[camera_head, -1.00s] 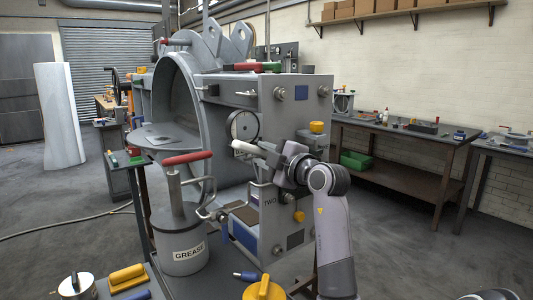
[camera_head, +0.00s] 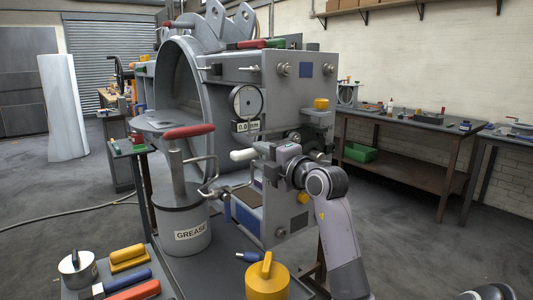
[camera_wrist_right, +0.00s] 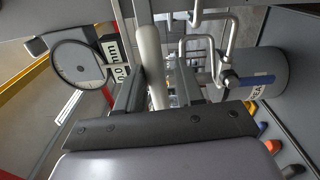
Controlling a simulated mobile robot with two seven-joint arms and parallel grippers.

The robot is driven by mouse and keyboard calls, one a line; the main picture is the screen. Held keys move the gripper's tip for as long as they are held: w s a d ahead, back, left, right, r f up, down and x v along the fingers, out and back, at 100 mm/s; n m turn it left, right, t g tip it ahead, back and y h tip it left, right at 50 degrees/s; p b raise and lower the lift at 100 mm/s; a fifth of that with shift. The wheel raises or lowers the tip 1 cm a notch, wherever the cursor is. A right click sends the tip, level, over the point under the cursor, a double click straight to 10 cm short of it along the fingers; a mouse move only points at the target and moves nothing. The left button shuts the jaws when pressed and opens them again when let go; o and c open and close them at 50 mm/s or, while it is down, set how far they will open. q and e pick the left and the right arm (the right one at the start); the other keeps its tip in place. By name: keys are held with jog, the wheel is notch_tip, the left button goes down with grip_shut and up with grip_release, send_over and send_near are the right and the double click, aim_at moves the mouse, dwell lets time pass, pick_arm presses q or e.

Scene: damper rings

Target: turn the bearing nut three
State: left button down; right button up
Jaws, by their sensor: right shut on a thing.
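My right gripper (camera_head: 262,156) is in front of the grey machine housing (camera_head: 285,95). It is shut on a pale, rounded bar-shaped handle (camera_head: 243,155), whose end sticks out to the left. In the right wrist view the pale handle (camera_wrist_right: 151,65) runs between the two dark fingers (camera_wrist_right: 154,92). I cannot tell what the handle's far end joins. The bearing nut cannot be clearly made out; my gripper and wrist cover part of the housing front. A round dial gauge (camera_head: 247,101) sits above the gripper, with a readout (camera_head: 247,127) that seems to show 0.0 mm.
A grease pump (camera_head: 182,215) with a red handle (camera_head: 190,131) stands close at the left. A yellow lidded pot (camera_head: 266,282), a yellow-handled tool (camera_head: 128,256) and a tin (camera_head: 77,268) lie in front. A workbench (camera_head: 400,155) stands behind at the right, with open floor before it.

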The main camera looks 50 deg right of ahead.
jog(key=shift+f, duration=0.15)
jog(key=f+n+b, duration=0.1)
jog(key=b, duration=0.1)
jog(key=d+f+n+b, duration=0.1)
jog(key=f+n, duration=0.1)
jog(key=shift+s+f+b, duration=0.1)
jog(key=shift+f+b, duration=0.2)
jog(key=shift+b, duration=0.05)
jog(key=shift+r, duration=0.1)
jog(key=f+n+b, duration=0.1)
jog(key=d+f+n+b, duration=0.1)
jog(key=b, duration=0.1)
jog(key=d+f+n+b, duration=0.1)
jog(key=n, duration=0.1)
jog(key=shift+s+f, duration=0.2)
jog(key=shift+s, duration=0.05)
